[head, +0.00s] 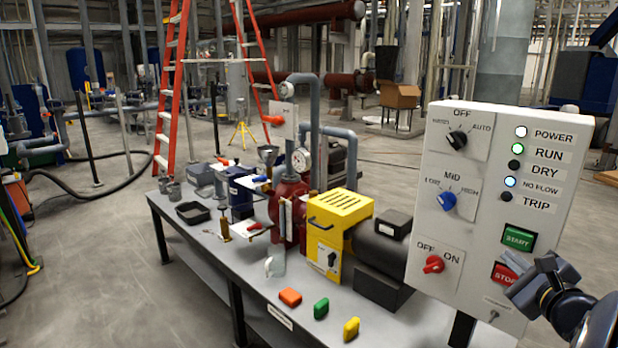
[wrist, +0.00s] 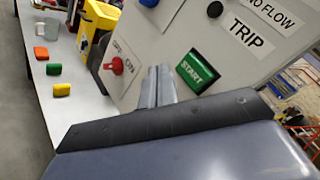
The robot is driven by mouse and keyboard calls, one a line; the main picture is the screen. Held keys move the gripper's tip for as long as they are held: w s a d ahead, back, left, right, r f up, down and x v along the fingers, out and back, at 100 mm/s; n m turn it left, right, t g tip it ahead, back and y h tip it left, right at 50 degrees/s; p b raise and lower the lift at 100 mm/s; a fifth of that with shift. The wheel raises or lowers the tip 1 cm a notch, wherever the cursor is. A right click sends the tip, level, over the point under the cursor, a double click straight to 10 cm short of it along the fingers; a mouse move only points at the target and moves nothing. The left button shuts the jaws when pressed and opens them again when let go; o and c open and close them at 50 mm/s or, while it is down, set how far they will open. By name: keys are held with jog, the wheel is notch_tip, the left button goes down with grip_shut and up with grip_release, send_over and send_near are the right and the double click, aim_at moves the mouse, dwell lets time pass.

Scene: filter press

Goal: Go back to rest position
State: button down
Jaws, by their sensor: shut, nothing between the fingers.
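My gripper (head: 518,268) is at the lower right of the head view, in front of the light grey control panel (head: 430,190). Its fingers are shut with nothing between them. In the head view they overlap the edge of the red STOP button (head: 503,272), below the green START button (head: 518,238). In the wrist view the fingers (wrist: 158,80) point at the panel, just left of the START button (wrist: 197,71). The STOP button is hidden there. I cannot tell whether the fingertips touch the panel.
The panel's POWER, RUN and NO FLOW lamps look lit; DRY and TRIP look dark. A red ladder (head: 172,85) stands behind.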

jog(key=w+d+p, duration=0.1)
jog(key=p, duration=0.3)
jog(key=shift+d+r, duration=0.1)
jog(key=shift+r, duration=0.05)
